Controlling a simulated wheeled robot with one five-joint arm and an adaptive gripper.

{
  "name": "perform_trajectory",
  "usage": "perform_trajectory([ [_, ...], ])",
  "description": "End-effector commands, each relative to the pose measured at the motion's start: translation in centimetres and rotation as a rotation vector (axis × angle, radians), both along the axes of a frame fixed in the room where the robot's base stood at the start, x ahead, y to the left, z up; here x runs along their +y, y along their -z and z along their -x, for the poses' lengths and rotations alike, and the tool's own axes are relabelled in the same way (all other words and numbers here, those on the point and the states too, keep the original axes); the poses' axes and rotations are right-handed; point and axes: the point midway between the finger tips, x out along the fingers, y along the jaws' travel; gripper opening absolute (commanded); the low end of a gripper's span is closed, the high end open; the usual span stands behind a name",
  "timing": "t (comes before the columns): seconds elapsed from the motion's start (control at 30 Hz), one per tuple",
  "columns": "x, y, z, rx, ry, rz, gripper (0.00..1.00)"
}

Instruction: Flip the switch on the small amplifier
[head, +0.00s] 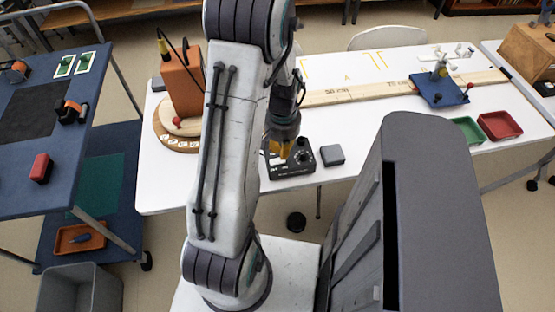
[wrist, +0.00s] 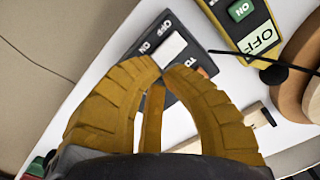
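The small amplifier (head: 291,160) is a dark box with knobs and pale lettering near the white table's front edge. In the wrist view a dark panel (wrist: 205,66) under my fingertips, which looks like this amplifier, carries a white rocker switch (wrist: 168,50) between OFF and ON labels. My gripper (wrist: 161,70) has ribbed yellow fingers whose tips come together just below the switch in the picture, with nothing seen between them. I cannot tell whether they touch the panel. In the head view my gripper (head: 280,150) is over the amplifier's left part and hides some of it.
A grey block (head: 331,155) sits right of the amplifier. An orange device (head: 182,82) on a round wooden base (head: 170,138) stands left. A long plank (head: 350,93) lies behind.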

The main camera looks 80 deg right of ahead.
Motion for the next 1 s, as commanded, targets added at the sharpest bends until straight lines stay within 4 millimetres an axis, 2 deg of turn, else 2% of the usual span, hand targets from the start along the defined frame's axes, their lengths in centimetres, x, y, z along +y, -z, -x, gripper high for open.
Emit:
perform_trajectory([
  [1.0, 0.00, 0.79, 0.00, 0.000, 0.000, 0.000, 0.00],
])
